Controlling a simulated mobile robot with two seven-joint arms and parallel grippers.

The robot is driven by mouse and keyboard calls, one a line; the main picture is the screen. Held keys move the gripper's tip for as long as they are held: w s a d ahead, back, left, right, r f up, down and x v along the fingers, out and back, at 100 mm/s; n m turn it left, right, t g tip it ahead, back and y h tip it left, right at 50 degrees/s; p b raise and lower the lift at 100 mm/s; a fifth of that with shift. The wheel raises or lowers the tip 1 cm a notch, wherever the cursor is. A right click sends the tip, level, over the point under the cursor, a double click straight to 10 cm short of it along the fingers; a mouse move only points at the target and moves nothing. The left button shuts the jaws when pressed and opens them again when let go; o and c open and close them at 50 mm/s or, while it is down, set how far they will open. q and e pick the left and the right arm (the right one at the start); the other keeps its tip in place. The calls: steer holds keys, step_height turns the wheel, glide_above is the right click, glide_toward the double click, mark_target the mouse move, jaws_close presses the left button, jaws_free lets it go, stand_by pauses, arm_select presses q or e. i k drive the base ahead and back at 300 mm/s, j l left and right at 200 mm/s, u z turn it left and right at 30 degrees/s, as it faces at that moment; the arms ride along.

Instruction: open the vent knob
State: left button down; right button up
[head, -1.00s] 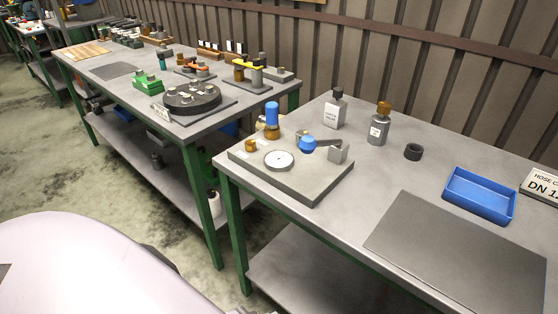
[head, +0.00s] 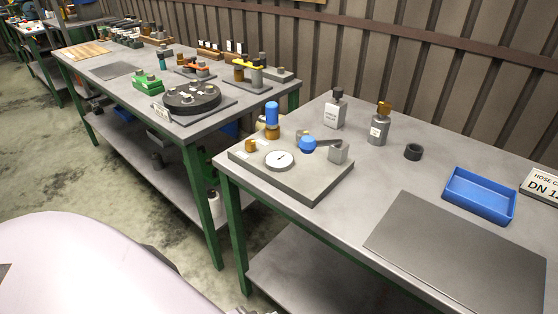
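On the near bench stands a grey plate fixture (head: 305,185). It carries a white round dial (head: 279,160), a small brass knob (head: 250,145) at its left, a blue-topped brass fitting (head: 272,120) at its back, and a round blue knob (head: 307,144) beside a dark lever and a grey block (head: 338,153). I cannot tell which of these is the vent knob, or whether it is open. Neither of my grippers is in view, and nothing touches the fixture.
A labelled grey bottle (head: 335,109), a brass-topped bottle (head: 379,126) and a black ring (head: 413,152) stand behind. A blue tray (head: 479,195) and dark mat (head: 460,250) lie right. A second bench (head: 190,135) with several fixtures stands left, past a gap.

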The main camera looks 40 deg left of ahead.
mark_target(250, 144)
steer(key=u, duration=1.35)
